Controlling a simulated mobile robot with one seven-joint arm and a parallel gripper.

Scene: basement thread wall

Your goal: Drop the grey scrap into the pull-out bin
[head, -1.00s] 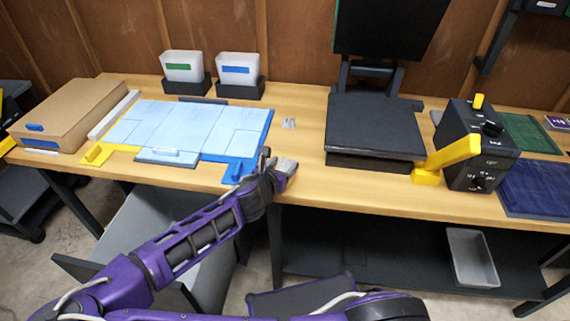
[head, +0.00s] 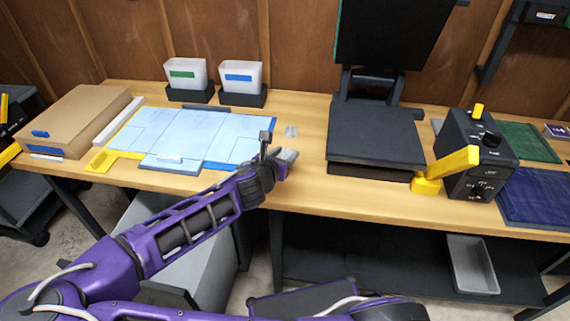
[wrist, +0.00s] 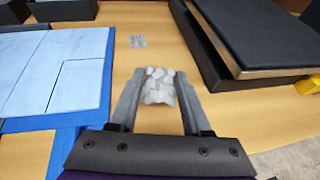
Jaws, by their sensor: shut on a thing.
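The grey scrap (wrist: 159,86) is a pale, crumpled lump between the two fingers of my gripper (wrist: 159,80) in the wrist view. My gripper is shut on it. In the head view my gripper (head: 284,154) is over the front part of the workbench, right of the blue mat; the scrap is hard to make out there. A grey open bin (head: 205,240), which looks like the pull-out bin, stands below the bench's front edge at left. My arm hides much of it.
A small clear-grey piece (head: 290,131) lies on the bench beyond my gripper. The light blue mat (head: 190,135) lies left. A grey tray (head: 472,264) is on the lower shelf.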

